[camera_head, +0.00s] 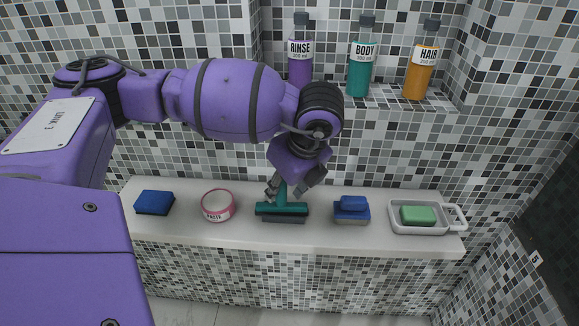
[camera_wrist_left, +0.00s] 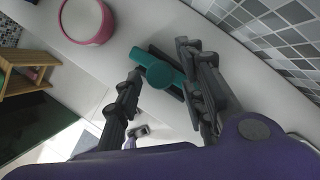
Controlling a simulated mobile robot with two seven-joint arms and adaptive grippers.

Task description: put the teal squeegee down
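The teal squeegee (camera_head: 283,209) rests on the white ledge (camera_head: 345,237), its crosspiece low and its handle pointing up. It also shows in the left wrist view (camera_wrist_left: 159,72), where I look down on the round handle end. My left gripper (camera_head: 286,190) is just above the crosspiece, with one finger on each side of the handle. In the wrist view the fingers (camera_wrist_left: 160,62) stand apart, with a clear gap on the right-hand side of the handle. The gripper looks open around it. My right gripper is not in view.
On the ledge are a blue sponge (camera_head: 155,202), a pink-rimmed paste tub (camera_head: 217,206), a blue block (camera_head: 351,209) and a white dish (camera_head: 448,229) with green soap (camera_head: 418,215). Purple (camera_head: 299,72), teal (camera_head: 359,78) and orange (camera_head: 420,80) bottles stand on a tiled shelf above.

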